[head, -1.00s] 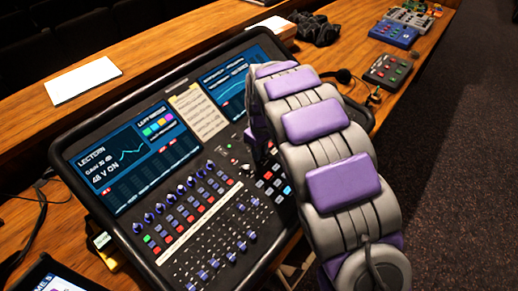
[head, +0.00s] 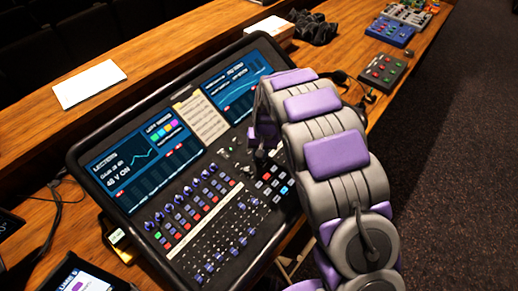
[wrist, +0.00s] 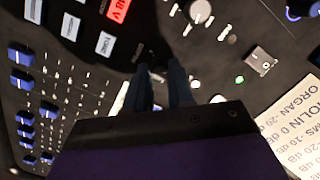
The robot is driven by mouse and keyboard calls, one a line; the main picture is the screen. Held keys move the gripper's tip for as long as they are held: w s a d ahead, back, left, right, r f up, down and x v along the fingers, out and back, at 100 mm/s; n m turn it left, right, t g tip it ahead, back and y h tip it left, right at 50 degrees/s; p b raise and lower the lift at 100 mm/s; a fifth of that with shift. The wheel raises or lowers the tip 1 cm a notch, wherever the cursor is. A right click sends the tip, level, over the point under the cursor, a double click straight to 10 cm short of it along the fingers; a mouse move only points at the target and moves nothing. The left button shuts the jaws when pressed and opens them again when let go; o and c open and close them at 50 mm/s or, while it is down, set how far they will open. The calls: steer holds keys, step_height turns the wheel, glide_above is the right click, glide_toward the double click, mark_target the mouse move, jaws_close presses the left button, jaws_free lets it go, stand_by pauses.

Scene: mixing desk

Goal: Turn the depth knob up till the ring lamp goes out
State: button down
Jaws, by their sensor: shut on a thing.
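The mixing desk (head: 92,160) lies tilted on the wooden bench, with two screens above its knobs and faders. My gripper (head: 262,158) is down at the panel, right of the faders and below the right screen. In the wrist view, the two dark fingers of my gripper (wrist: 159,72) are closed around a small dark knob (wrist: 158,74), mostly hidden between them. A label beside it is too blurred to read surely. A small green light (wrist: 239,79) glows to the right. I cannot tell which light is the ring lamp.
A grey knob (wrist: 199,11) and a square switch (wrist: 260,60) are close by. A paper strip (wrist: 285,130) is at right. Small boxes (head: 383,68) stand farther along the bench.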

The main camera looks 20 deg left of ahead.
steer(key=shift+r+m+p, duration=0.1)
steer(key=shift+m+p, duration=0.4)
steer(key=shift+m, duration=0.3)
steer(key=c, duration=1)
jaws_free()
steer(key=r, duration=0.5)
steer(key=w+d+r+p, duration=0.1)
steer(key=r, duration=0.5)
steer(key=d+r+p, duration=0.1)
steer(key=r, duration=0.5)
steer(key=shift+w, duration=0.15)
